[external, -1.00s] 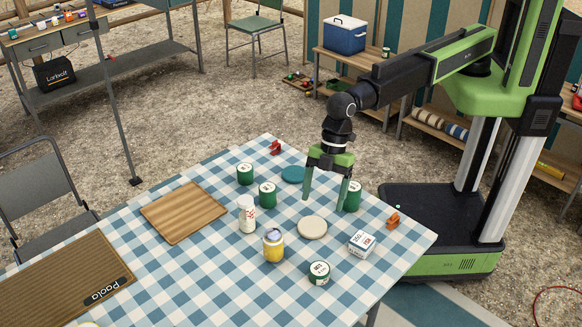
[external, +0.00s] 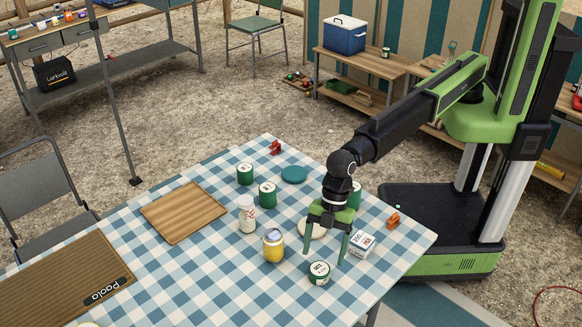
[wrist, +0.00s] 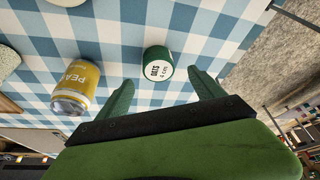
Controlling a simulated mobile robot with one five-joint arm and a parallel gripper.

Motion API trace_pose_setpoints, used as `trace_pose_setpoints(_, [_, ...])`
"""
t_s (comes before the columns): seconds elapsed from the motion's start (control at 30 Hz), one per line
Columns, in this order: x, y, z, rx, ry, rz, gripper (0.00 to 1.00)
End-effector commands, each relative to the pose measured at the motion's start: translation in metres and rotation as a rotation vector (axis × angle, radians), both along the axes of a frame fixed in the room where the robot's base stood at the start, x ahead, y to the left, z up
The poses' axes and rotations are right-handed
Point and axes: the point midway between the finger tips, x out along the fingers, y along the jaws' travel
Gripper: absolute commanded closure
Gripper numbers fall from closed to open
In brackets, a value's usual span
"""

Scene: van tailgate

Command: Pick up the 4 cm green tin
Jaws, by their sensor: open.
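A short green tin (external: 319,274) with a white label stands near the front right edge of the checked table. In the wrist view the tin (wrist: 158,66) lies just beyond the fingers, and its label seems to read "4 cm". My gripper (external: 325,262) is open, with its fingers pointing down over this tin. In the wrist view my gripper (wrist: 162,84) has a finger to each side of the near side of the tin, with nothing held. Other green tins (external: 245,174), (external: 267,195) stand farther back, and another (external: 355,196) is partly hidden behind my wrist.
A cream disc (external: 307,232) lies behind the fingers, partly covered. A wooden board (external: 184,212) lies left.

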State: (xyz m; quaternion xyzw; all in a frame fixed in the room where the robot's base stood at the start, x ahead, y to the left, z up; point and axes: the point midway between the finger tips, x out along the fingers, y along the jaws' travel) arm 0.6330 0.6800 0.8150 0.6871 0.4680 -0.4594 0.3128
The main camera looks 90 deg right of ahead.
Motion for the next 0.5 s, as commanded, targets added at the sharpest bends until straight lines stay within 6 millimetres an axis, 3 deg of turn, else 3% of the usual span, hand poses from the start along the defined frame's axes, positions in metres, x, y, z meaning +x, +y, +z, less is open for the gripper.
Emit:
trace_pose_setpoints(0.17, [0.001,0.001,-0.004,0.0,0.0,0.0,0.23])
trace_pose_setpoints(0.5, [0.008,0.015,-0.052,0.0,0.0,0.0,0.23])
